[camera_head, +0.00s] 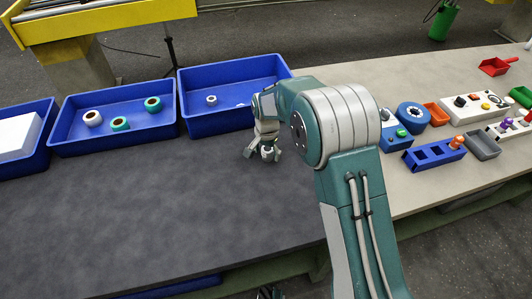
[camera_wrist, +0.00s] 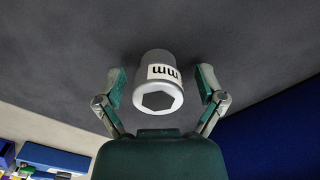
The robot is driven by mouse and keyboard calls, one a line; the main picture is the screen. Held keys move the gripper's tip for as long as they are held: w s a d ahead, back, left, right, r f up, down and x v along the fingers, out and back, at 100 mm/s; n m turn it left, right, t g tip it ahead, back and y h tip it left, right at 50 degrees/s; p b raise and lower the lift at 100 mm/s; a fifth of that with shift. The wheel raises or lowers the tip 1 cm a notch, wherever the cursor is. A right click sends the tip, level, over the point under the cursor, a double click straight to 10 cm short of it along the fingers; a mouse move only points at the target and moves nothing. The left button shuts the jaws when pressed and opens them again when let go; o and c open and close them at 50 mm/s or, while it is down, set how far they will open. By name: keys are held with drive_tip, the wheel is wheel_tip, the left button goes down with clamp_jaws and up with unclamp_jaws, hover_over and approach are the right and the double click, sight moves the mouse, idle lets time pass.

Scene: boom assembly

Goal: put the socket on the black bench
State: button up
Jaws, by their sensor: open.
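The socket (camera_wrist: 145,92) is a grey metal cylinder with a hexagonal opening and a white label reading "mm". In the wrist view it sits between the fingers of my gripper (camera_wrist: 162,90), with its hex opening facing the camera. My gripper is open, and a gap shows on both sides of the socket. The black bench (camera_head: 120,210) is the dark grey surface behind the socket in the wrist view (camera_wrist: 240,40). The socket appears to stand on it, though its base is hidden. In the head view my gripper (camera_head: 266,155) is low over the bench's right part.
Blue bins stand along the bench's back edge: one near my gripper (camera_head: 188,105), one with several rings (camera_head: 65,145), one with a white block (camera_head: 45,155). A pale bench (camera_head: 440,80) at right holds a blue holder (camera_head: 425,162) and other parts. The bench's left and middle are clear.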

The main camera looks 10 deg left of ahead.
sight(266, 149)
wheel_tip(266, 149, up, 11)
drive_tip(key=shift+f, duration=0.15)
drive_tip(key=s+d+r+n+t, duration=0.1)
drive_tip(key=s+d+r, duration=0.5)
drive_tip(key=d+r, duration=0.2)
drive_tip(key=s+d+r+n+t, duration=0.1)
drive_tip(key=s+d+r+t, duration=0.1)
drive_tip(key=s+d+r, duration=0.55)
drive_tip(key=s+d+n+t, duration=0.1)
drive_tip(key=s+d+t, duration=0.1)
drive_tip(key=s+d, duration=0.8)
drive_tip(key=s, duration=0.5)
drive_tip(key=shift+d+f+n+t, duration=0.2)
drive_tip(key=shift+n+t, duration=0.1)
drive_tip(key=shift+n, duration=0.1)
